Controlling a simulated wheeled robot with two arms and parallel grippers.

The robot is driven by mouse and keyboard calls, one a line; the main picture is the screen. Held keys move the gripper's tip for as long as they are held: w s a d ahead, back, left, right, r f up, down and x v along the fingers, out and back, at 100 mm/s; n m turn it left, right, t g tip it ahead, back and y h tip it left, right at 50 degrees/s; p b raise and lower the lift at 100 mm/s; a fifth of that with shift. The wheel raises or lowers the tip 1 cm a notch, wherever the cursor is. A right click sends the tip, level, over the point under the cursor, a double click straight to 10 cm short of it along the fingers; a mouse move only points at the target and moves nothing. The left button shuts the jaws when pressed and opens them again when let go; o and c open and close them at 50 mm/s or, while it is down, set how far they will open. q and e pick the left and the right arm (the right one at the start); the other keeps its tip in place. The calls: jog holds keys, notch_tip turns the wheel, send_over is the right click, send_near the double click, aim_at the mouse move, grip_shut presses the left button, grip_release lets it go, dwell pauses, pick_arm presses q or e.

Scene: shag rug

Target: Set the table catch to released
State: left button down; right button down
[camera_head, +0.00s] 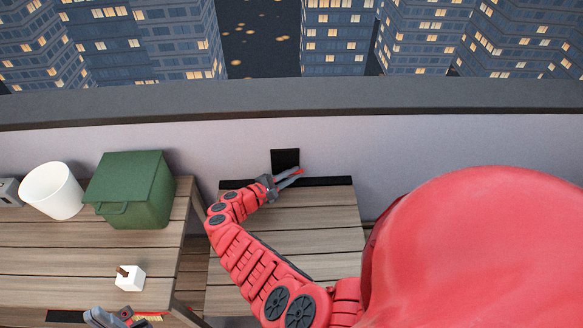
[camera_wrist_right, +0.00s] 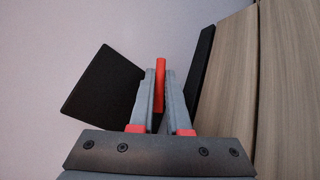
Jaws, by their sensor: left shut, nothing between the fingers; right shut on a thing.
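The table catch has a red lever (camera_wrist_right: 159,75) beside a black plate (camera_head: 285,159) at the wall, behind the narrow wooden table (camera_head: 300,225). My right gripper (camera_head: 291,175) reaches over the far edge of this table. In the right wrist view its fingers (camera_wrist_right: 158,95) are closed around the red lever, whose end stands out past the fingertips. The black plate (camera_wrist_right: 98,95) is to the left in that view. My left gripper (camera_head: 112,319) is shut and empty, low at the left, over the front of the other wooden table.
The left table (camera_head: 60,255) carries a green lidded box (camera_head: 137,185), a white bin (camera_head: 52,191), a grey item (camera_head: 8,192) and a white block with a brown peg (camera_head: 130,279). A black strip (camera_head: 270,183) runs along the narrow table's far edge. Its top is otherwise clear.

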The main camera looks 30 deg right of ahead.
dwell(0.3)
jog(key=c, duration=1.2)
grip_release()
jog(key=shift+o, duration=0.2)
jog(key=shift+a, duration=0.45)
jog(key=b+v, duration=0.2)
jog(key=v, duration=1.4)
jog(key=shift+a, duration=0.15)
jog(key=shift+r, duration=0.1)
